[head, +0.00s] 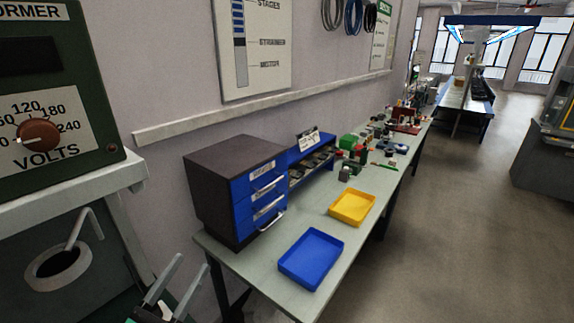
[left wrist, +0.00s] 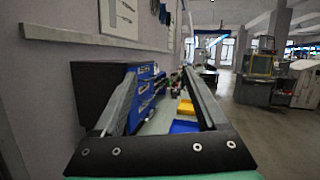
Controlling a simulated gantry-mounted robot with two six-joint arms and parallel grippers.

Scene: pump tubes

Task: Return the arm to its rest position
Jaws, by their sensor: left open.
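My left gripper (head: 191,264) shows at the bottom left of the head view, in front of the bench's near left corner. Its two grey fingers stand apart with nothing between them. In the left wrist view the fingers (left wrist: 159,76) reach forward, open, toward the drawer cabinet and bench. No contact with the bench shows in either view. My right gripper is in neither view.
The bench (head: 325,219) holds a dark cabinet with blue drawers (head: 258,197), a blue tray (head: 311,259) and a yellow tray (head: 352,207). A green transformer panel (head: 55,115) stands at left. Open floor (head: 450,240) lies to the right.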

